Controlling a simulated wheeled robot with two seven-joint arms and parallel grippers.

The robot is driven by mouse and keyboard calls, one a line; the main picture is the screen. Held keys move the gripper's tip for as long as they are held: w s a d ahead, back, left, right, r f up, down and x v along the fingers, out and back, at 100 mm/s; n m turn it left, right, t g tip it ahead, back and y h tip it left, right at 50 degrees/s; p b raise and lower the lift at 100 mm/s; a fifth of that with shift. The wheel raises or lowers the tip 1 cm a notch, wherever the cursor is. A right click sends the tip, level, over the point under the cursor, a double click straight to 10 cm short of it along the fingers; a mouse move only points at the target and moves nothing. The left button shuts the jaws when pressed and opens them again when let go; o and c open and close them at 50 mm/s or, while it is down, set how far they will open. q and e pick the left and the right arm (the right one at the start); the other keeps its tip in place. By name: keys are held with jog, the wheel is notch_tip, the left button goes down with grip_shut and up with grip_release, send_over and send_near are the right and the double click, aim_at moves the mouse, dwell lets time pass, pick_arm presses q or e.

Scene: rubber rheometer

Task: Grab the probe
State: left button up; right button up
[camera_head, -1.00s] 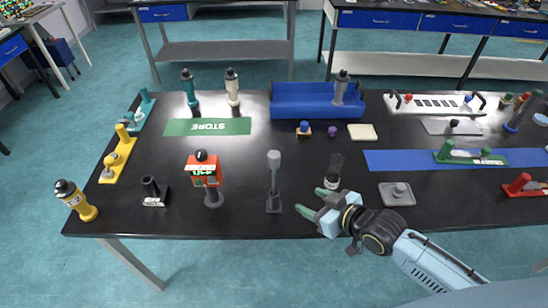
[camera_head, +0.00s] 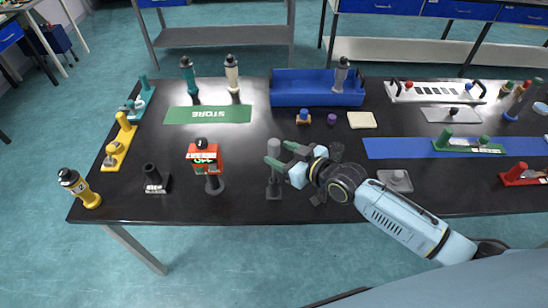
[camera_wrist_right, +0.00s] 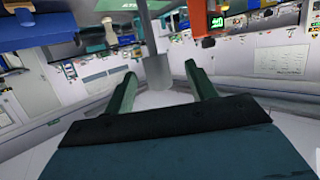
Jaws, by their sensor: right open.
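A grey upright post (camera_head: 274,144) with a thicker rounded top stands on a small dark base near the table's front edge; it seems to be the probe, though no label shows. My right gripper (camera_head: 280,154) is open and reaches from the right at the post's upper part, with green fingers partly covering it. In the right wrist view, the grey post (camera_wrist_right: 157,68) hangs upside down ahead of the open fingers (camera_wrist_right: 160,75), roughly centred between the tips. I cannot tell whether they touch it. My left gripper is not in view.
A red device (camera_head: 205,160) on a stand is left of the post. A blue bin (camera_head: 300,98) is at the back.

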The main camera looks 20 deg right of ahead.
aim_at(278, 151)
jog(key=x, duration=0.4)
jog(key=shift+d, duration=0.15)
jog(key=c, duration=1.1)
jog(key=shift+o, duration=0.2)
